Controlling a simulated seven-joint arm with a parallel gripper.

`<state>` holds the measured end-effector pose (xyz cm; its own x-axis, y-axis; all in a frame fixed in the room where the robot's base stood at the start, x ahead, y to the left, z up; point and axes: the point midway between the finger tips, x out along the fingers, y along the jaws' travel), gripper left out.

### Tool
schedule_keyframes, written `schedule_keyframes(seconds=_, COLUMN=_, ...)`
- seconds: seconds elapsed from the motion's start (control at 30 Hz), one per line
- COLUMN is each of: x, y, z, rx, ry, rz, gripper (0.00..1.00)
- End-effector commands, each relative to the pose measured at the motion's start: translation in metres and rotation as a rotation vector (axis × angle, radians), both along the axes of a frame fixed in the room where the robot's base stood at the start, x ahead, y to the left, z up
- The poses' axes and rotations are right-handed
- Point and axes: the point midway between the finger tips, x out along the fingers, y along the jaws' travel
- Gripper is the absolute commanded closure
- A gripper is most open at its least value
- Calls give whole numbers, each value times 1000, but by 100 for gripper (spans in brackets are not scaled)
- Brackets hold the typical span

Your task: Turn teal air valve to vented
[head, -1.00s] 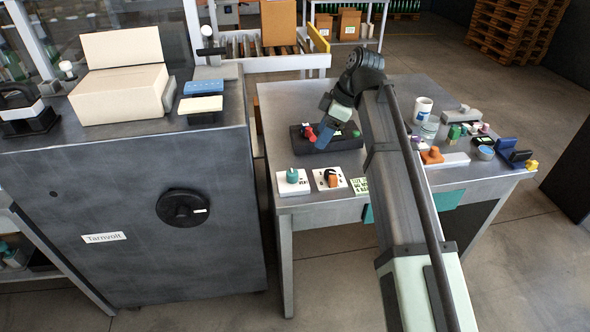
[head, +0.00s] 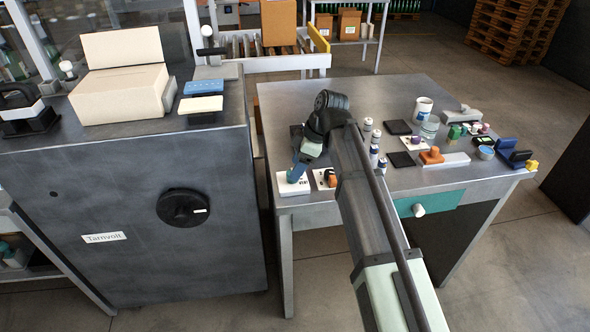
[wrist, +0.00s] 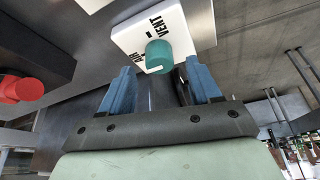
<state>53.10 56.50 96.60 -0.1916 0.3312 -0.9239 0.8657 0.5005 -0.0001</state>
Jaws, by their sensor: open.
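The teal air valve (wrist: 158,54) is a round knob on a white plate (wrist: 140,27), whose printed words VENT and AIR show in the wrist view. In the head view the plate (head: 284,189) lies at the table's front left corner, and my gripper hides most of the knob. My gripper (head: 294,178) is open above the plate. In the wrist view the knob shows between the blue fingertips of my gripper (wrist: 160,66), seemingly at or just beyond them. I cannot tell whether they touch it, or which word it points at.
A second white plate with an orange and black knob (head: 330,179) sits close to the right, partly behind my arm. A red knob (wrist: 20,88) shows at the wrist view's left. A grey cabinet (head: 130,210) stands left of the table. Small items crowd the table's right side.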

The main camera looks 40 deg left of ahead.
Motion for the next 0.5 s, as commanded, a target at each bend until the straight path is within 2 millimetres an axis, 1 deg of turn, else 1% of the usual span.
schedule_keyframes(seconds=0.03, x=-2, y=2, z=-6, rx=0, ry=1, rz=0, gripper=37)
schedule_keyframes(seconds=0.2, x=-4, y=6, z=-18, rx=0, ry=0, rz=-1, gripper=37)
schedule_keyframes(seconds=0.5, x=-4, y=8, z=-23, rx=0, ry=0, rz=-1, gripper=37)
